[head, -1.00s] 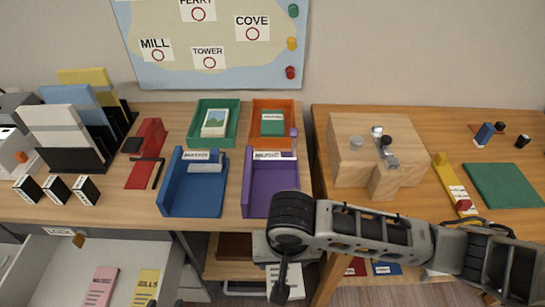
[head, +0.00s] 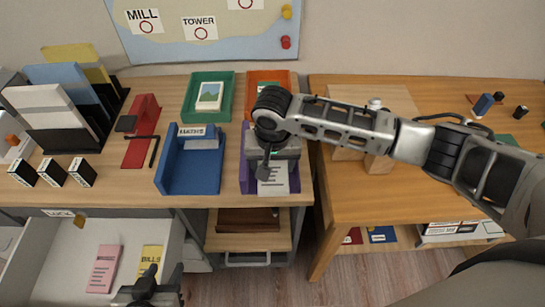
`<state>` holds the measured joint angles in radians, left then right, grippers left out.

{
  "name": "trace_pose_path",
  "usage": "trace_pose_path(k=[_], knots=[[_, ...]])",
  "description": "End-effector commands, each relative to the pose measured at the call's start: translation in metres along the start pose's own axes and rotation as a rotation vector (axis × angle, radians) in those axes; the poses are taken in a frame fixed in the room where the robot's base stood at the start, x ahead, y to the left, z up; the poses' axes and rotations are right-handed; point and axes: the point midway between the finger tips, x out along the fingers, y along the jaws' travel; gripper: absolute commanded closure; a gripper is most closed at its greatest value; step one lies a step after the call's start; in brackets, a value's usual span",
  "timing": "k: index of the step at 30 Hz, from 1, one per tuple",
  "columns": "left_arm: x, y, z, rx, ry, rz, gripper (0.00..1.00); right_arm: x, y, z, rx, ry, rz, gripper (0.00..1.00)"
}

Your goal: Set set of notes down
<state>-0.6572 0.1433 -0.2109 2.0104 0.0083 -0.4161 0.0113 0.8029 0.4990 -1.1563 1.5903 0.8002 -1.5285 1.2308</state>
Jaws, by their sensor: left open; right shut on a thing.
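The set of notes (head: 279,179), a white sheet with dark print lines, is held by my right gripper (head: 265,171). It is over the front part of the purple tray (head: 247,178); I cannot tell whether it touches the tray floor. My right arm and the notes hide much of this tray and its label. My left gripper (head: 149,287) is at the bottom edge, open and empty, in front of the open drawer.
A blue tray (head: 195,178) labelled MATHS stands left of the purple one. Green (head: 226,91) and orange trays (head: 284,77) stand behind. The open drawer (head: 49,262) holds pink (head: 104,267) and yellow notes (head: 151,259). A wooden block (head: 397,98) stands on the right desk.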

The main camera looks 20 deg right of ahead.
Motion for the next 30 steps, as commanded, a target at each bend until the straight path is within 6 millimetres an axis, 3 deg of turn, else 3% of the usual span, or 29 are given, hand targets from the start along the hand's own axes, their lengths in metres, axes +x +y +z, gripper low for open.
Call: trace_pose_path(k=[4, 9, 19, 20, 21, 30], knots=[[0.001, 0.0, 0.0, -0.001, 0.001, 0.0, 0.58, 0.002, -0.001, -0.028, 0.003, 0.003, -0.001, 0.62], [0.0, 0.0, -0.001, -0.001, 0.002, 0.0, 0.58, 0.017, 0.0, -0.024, 0.0, 0.001, 0.001, 0.62], [0.0, 0.0, -0.001, 0.0, 0.002, 0.0, 0.58, 0.02, 0.0, -0.023, -0.001, 0.001, 0.0, 0.62], [0.0, 0.0, -0.001, 0.0, 0.002, 0.0, 0.58, 0.02, 0.0, -0.023, -0.001, 0.001, 0.0, 0.31], [0.0, 0.0, -0.001, 0.0, 0.002, 0.0, 0.58, 0.02, 0.0, -0.023, -0.001, 0.001, 0.0, 0.28], [0.0, 0.0, -0.001, 0.0, 0.002, 0.0, 0.58, 0.018, 0.0, -0.023, -0.001, 0.002, 0.001, 0.28]])
